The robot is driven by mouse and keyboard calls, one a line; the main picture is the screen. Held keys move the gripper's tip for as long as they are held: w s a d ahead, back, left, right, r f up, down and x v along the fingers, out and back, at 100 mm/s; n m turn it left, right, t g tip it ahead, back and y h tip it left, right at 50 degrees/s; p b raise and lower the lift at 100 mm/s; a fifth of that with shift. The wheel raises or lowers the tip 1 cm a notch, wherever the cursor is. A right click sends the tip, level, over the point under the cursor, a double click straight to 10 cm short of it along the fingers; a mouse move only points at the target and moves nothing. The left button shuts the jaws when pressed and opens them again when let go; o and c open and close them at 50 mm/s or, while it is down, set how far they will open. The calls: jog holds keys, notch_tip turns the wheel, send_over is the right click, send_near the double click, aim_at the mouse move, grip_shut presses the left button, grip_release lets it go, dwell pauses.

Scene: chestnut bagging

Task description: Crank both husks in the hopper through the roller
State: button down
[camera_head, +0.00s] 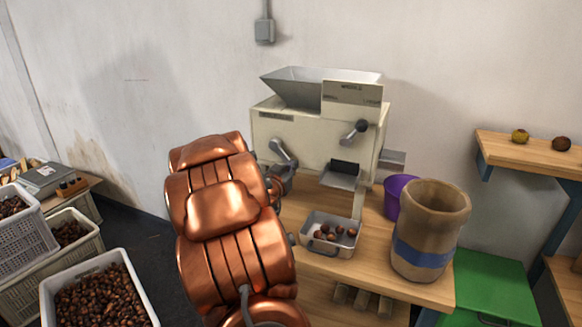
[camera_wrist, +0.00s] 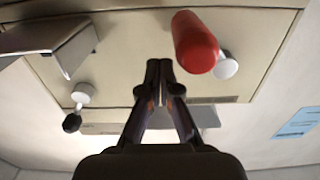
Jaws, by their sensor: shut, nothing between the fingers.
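The cream roller machine (camera_head: 300,130) stands on a wooden bench with a metal hopper (camera_head: 300,90) on top. The inside bottom of the hopper is hidden, so no husk in it can be seen. A grey crank (camera_head: 283,152) is on its front left, partly near my copper arm. In the wrist view a red handle (camera_wrist: 195,42) sticks out from the machine front on a pale round hub. My gripper (camera_wrist: 166,68) is shut and empty, just left of and below the red handle, apart from it in the picture.
A metal tray (camera_head: 330,244) with several brown nuts sits below the chute (camera_head: 340,178). A brown sack (camera_head: 428,230) with a blue band and a purple bucket (camera_head: 398,198) stand to its right. Two round things lie on a shelf (camera_head: 530,152). Crates of chestnuts stand at left.

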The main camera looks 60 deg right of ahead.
jog(key=s+a+b, duration=0.1)
jog(key=a+b, duration=0.6)
jog(key=a, duration=0.5)
jog(key=shift+r, duration=0.45)
dwell(0.4)
dwell(0.4)
